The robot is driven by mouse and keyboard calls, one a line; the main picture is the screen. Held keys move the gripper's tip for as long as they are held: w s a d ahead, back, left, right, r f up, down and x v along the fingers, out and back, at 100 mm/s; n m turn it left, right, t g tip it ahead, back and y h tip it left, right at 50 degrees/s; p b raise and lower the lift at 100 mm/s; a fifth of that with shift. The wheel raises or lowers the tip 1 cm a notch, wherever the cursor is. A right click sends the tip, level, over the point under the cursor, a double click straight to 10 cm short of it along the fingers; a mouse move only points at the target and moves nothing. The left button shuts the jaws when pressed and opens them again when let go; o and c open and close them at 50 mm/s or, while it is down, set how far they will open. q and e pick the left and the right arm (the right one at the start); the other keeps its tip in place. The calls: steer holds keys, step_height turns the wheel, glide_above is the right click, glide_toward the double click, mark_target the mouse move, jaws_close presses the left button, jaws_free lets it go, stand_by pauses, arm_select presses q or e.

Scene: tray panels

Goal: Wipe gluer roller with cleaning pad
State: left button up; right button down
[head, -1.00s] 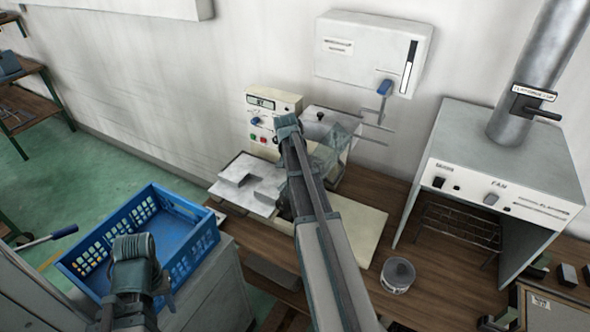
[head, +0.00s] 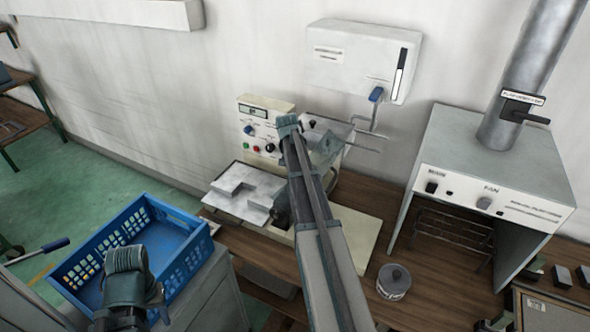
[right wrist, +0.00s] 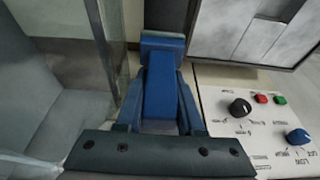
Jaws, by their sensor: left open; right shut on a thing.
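The gluer is the cream machine (head: 262,112) with a knobbed panel and a grey metal plate (head: 243,190), on the wooden bench. A dark rounded part (head: 281,207) beside the plate may be its roller; my right arm covers most of it. My right gripper (right wrist: 162,42) is shut on a blue block (right wrist: 160,90), which looks like the cleaning pad, between the knob panel and a clear guard. I cannot tell whether it touches the roller. In the head view the right gripper's tips are hidden. My left gripper (head: 130,262) is open and empty over the blue crate.
The blue crate (head: 190,262) stands on a grey cabinet at left. A wall box (head: 360,60) with a blue-handled lever hangs behind the gluer. Bare bench lies around the tin.

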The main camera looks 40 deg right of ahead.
steer(key=shift+w+d, duration=0.35)
steer(key=shift+d, duration=0.35)
steer(key=shift+w+d, duration=0.3)
steer(key=shift+d, duration=0.35)
steer(key=shift+a, duration=0.1)
steer(key=shift+s+a+f, duration=0.1)
steer(key=shift+s+a, duration=0.4)
steer(key=shift+a, duration=0.2)
steer(key=shift+s+a, duration=0.25)
steer(key=shift+a, duration=0.45)
steer(key=shift+s+a, duration=0.35)
steer(key=shift+a, duration=0.35)
steer(key=shift+s+a, duration=0.35)
steer(key=shift+a, duration=0.35)
